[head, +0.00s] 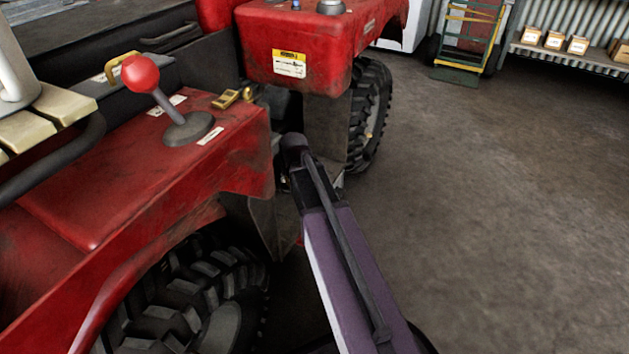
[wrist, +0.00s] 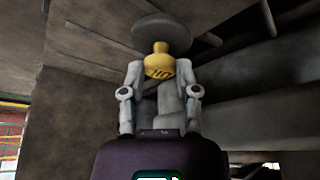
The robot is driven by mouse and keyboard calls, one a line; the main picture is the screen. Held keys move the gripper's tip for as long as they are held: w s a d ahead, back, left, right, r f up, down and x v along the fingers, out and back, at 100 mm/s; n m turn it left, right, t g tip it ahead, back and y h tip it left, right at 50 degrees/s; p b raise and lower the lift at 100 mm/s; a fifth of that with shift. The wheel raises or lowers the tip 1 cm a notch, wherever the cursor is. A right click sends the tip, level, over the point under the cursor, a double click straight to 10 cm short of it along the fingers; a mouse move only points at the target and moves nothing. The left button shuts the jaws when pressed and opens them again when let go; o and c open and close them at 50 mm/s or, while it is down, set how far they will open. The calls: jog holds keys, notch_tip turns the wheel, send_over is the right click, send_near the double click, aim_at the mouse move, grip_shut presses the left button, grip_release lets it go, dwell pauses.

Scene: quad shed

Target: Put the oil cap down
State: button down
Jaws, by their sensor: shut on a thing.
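The oil cap (wrist: 159,66) is yellow with dark markings and sits between the two fingertips of my gripper (wrist: 161,72) in the wrist view. My gripper is shut on it. A dark grey round disc (wrist: 161,30) shows just beyond the cap, joined to it by a short yellow neck in the picture; I cannot tell whether it is part of the cap or a separate thing. In the head view my arm reaches in beside the red quad (head: 235,160), and the gripper and cap are hidden there.
Brown-grey panels and bars surround the gripper closely in the wrist view. The quad's front tyre (head: 370,115) and rear tyre (head: 190,300) flank my arm. A red-knobbed lever (head: 150,85) and a brass latch (head: 232,98) are on the fender. Open floor (head: 500,220) lies right.

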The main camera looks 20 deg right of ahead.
jog(key=shift+f, duration=0.55)
jog(key=shift+r, duration=0.2)
notch_tip(320, 180, up, 16)
jog(key=p, duration=1.6)
